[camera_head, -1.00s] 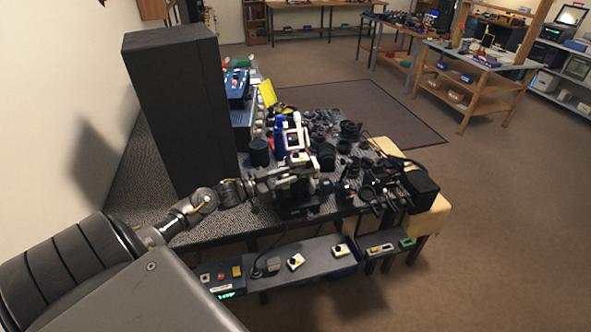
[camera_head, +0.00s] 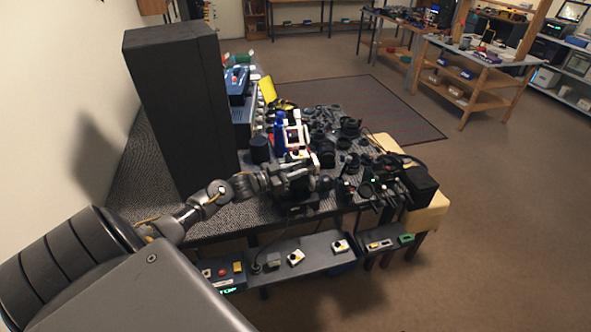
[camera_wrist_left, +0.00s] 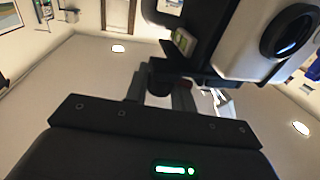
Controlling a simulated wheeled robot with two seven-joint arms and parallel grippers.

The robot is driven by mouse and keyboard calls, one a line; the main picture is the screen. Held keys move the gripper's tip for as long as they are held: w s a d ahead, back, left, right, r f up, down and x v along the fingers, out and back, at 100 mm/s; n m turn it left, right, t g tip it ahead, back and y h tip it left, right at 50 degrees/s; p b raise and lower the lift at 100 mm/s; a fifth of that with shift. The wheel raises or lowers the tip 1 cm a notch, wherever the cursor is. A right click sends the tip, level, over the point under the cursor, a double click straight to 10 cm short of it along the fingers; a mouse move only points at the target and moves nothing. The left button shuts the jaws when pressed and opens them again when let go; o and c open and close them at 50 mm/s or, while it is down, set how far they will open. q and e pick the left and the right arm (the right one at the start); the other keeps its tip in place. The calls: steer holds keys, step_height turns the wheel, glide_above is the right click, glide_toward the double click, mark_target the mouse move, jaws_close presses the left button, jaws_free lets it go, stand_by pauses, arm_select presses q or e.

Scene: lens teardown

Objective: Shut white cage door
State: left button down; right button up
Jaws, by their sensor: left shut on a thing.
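The white cage (camera_head: 283,143) stands on the dark mat of the bench, beside a blue upright thing (camera_head: 279,128). My left gripper (camera_head: 308,172) is low at the cage's front right side. It is shut on a part there, which I take for the white cage door; its fingers hide most of it. In the left wrist view, my left fingers (camera_wrist_left: 166,88) are close together under a white and black body with a round dark opening (camera_wrist_left: 288,36). How far the door stands open cannot be told. My right gripper is not in view.
A control shelf (camera_head: 300,258) runs along the front edge.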

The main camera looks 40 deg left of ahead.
arm_select(q)
steer(key=c, duration=1.5)
jaws_free()
steer(key=shift+a, duration=0.1)
steer(key=shift+b+v, duration=1.5)
steer(key=shift+v, duration=3.9)
